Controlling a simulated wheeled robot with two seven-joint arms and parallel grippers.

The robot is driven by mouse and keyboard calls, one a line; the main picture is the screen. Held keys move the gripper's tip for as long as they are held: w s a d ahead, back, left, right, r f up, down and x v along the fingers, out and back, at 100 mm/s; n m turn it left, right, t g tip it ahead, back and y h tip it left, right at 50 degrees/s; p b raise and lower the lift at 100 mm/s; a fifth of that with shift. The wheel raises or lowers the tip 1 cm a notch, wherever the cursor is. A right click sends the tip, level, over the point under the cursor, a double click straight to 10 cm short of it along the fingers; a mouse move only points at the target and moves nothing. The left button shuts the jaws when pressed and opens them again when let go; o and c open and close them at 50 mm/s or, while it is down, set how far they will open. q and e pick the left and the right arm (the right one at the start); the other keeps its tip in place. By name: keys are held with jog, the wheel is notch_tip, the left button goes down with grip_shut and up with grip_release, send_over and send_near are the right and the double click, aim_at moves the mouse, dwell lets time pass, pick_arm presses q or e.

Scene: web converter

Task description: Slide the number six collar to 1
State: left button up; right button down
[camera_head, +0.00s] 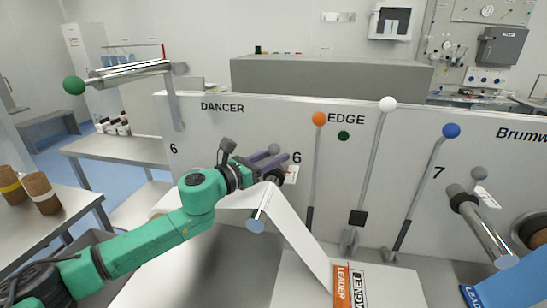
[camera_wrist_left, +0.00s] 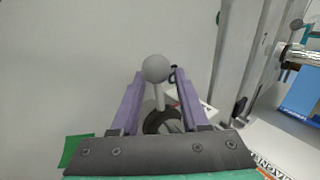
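The number six collar shows in the left wrist view as a dark ring (camera_wrist_left: 160,121) with a stem and a grey ball knob (camera_wrist_left: 156,68). My right gripper is not in view.
Levers with orange (camera_head: 320,118), white (camera_head: 388,104) and blue (camera_head: 451,130) knobs stand right of the gripper. A white web (camera_head: 297,228) runs down over a roller end (camera_head: 256,222). The station 7 shaft (camera_head: 482,225) juts out farther right.

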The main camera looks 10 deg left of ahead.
pick_arm(q)
jog(key=shift+f, duration=0.2)
jog(key=shift+s+a+f+b, duration=0.15)
jog(key=shift+s+a+b, duration=0.05)
jog(key=shift+a+b, duration=0.1)
jog(key=b+v, duration=1.4)
jog(key=shift+r, duration=0.25)
